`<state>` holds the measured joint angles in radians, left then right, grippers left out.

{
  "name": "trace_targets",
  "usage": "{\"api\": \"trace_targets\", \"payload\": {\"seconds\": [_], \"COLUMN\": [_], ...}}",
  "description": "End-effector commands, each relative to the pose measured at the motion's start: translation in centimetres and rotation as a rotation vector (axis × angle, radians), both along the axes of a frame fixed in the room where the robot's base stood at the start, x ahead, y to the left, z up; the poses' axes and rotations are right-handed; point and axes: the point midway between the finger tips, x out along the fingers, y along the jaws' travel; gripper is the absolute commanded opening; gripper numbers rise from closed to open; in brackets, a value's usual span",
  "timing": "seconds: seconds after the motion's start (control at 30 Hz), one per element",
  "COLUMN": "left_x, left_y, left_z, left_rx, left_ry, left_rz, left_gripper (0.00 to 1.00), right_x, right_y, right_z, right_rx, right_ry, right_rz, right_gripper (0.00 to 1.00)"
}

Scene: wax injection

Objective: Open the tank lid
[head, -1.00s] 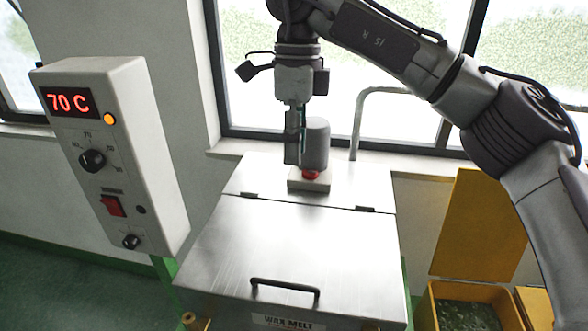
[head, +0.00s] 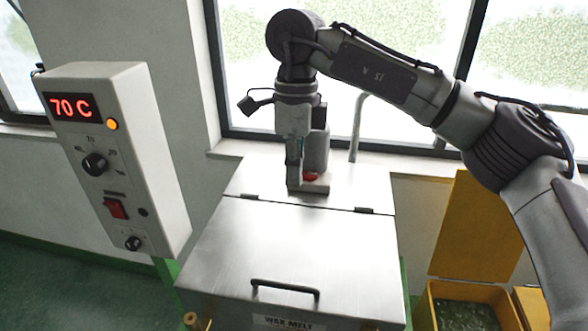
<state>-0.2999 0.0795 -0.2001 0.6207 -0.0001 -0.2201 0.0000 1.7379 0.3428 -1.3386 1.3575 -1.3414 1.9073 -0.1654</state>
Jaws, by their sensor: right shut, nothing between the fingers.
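The wax melt tank's steel lid (head: 290,245) lies flat and closed, with a dark bar handle (head: 285,289) near its front edge. Two hinges join it to the rear top panel. My right gripper (head: 294,187) is shut and empty, pointing down over the rear panel behind the hinge line. It is in front of a small block (head: 318,188) with a red button (head: 310,177) and partly hides it; I cannot tell whether it touches. It is well behind the handle. My left gripper is not in view.
A control box (head: 112,160) reading 70 C stands at the left. A grey cylinder (head: 317,150) stands behind the button block. A yellow bin with its raised lid (head: 474,230) is at the lower right. Windows are behind the tank.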

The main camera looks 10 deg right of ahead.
Motion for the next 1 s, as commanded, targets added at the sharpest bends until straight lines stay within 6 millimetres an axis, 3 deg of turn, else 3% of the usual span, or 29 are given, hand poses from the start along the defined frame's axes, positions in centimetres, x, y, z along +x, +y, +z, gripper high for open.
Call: {"api": "trace_targets", "payload": {"seconds": [0.27,0.5,0.83,1.0], "left_x": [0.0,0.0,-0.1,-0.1], "left_y": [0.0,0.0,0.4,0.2], "left_z": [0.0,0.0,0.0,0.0], "left_rx": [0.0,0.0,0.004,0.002], "left_ry": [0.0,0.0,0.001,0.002], "left_rz": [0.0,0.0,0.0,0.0], "left_gripper": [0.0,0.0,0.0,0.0], "right_x": [0.0,0.0,0.0,0.3], "right_y": [0.0,0.0,0.0,0.0], "right_z": [0.0,0.0,0.3,2.4], "right_rx": [0.0,0.0,0.001,0.002], "right_ry": [0.0,0.0,-0.001,-0.004], "right_rz": [0.0,0.0,0.0,-0.001], "right_gripper": [0.0,0.37,0.37,0.37]}}
